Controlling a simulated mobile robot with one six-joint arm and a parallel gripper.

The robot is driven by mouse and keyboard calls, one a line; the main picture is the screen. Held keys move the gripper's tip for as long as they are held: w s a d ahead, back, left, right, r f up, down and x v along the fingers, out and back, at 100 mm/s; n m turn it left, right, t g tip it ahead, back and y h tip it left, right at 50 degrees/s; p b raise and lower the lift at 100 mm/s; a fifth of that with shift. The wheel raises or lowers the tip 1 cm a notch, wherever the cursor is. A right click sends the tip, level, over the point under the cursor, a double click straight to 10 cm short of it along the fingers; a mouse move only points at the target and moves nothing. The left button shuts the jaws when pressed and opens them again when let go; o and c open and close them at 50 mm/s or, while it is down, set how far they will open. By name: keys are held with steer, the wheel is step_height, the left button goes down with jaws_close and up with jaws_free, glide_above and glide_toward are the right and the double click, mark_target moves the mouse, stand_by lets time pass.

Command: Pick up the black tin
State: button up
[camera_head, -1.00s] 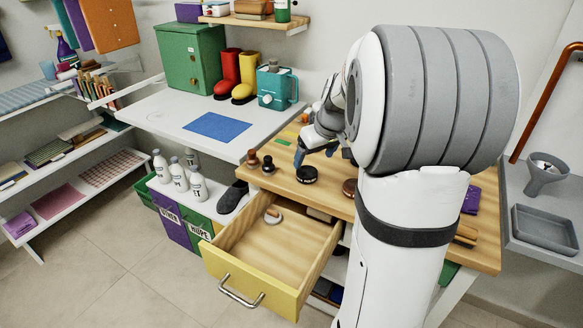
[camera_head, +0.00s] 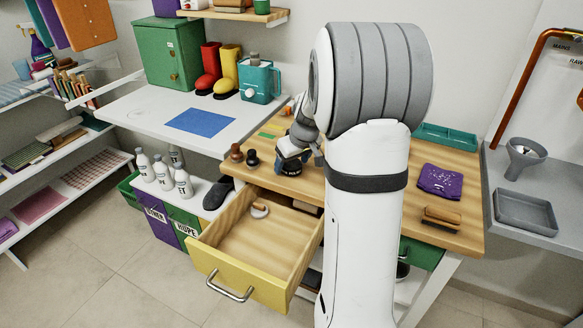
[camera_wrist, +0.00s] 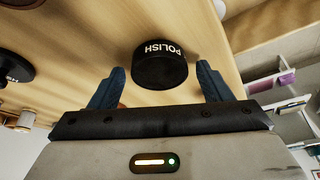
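The black tin (camera_wrist: 160,68) is round, with "POLISH" in white letters on it. It stands on the wooden worktop (camera_wrist: 215,45) in the wrist view. My gripper (camera_wrist: 160,82) is open, with one blue finger on each side of the tin and a visible gap to each. I cannot tell how far the fingertips reach down along it. In the head view my gripper (camera_head: 292,158) is low over the worktop, and the black tin (camera_head: 289,170) is partly hidden beneath it.
Two small knobbed items (camera_head: 244,155) stand left of the tin. The yellow drawer (camera_head: 225,275) below is pulled out, with a small round item (camera_head: 260,210) inside. A purple cloth (camera_head: 440,180) and a brush (camera_head: 441,216) lie on the worktop's right side.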

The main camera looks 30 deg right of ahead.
steer(key=c, duration=1.1)
